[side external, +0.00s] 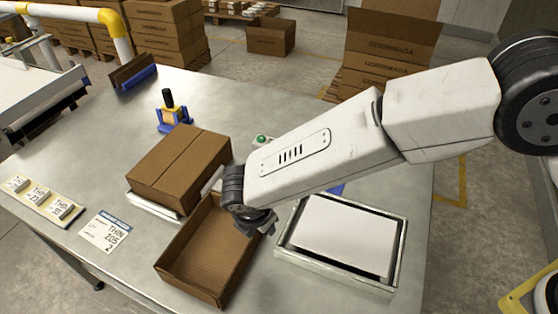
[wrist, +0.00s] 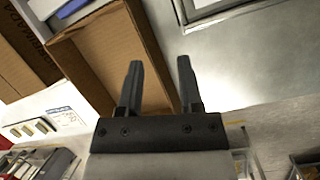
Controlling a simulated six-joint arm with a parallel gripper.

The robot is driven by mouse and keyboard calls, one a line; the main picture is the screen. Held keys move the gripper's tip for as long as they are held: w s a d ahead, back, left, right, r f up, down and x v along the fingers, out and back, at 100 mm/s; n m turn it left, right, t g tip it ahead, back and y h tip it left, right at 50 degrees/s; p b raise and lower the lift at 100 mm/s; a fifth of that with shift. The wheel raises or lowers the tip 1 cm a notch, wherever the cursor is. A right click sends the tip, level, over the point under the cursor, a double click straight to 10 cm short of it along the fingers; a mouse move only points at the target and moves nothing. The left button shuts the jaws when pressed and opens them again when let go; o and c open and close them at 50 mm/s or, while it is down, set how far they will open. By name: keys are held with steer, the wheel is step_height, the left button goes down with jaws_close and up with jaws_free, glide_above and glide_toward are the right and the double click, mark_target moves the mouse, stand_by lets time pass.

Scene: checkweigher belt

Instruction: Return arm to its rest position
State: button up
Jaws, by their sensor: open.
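My gripper (wrist: 158,82) is open and empty in the wrist view, its two dark fingers apart with nothing between them. In the side external view my gripper (side external: 258,222) hangs at the end of my white arm, over the right side of an open, empty brown box (side external: 205,255). The box also shows in the wrist view (wrist: 108,58), behind and to the left of the fingers. I cannot tell whether the fingers touch the box.
A closed brown carton (side external: 180,165) sits on a low plate behind the open box. A metal-framed tray (side external: 345,240) with a white surface lies to the right. A blue-and-yellow fixture (side external: 173,115) with a black knob stands farther back. A printed card (side external: 105,232) and small labelled blocks (side external: 40,198) lie at left.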

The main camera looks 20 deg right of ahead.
steer(key=d+r+m+g+y, duration=0.1)
steer(key=d+r+m, duration=0.2)
steer(key=d+m, duration=0.55)
steer(key=d+r+m+y, duration=0.1)
steer(key=d+r+m, duration=0.25)
steer(key=d, duration=0.95)
steer(key=s+d+r+m, duration=0.1)
steer(key=s+d+m, duration=0.9)
steer(key=d, duration=0.4)
steer(key=shift+s+d+m+t+y, duration=0.15)
steer(key=shift+d+m+t+y, duration=0.2)
steer(key=shift+m, duration=0.55)
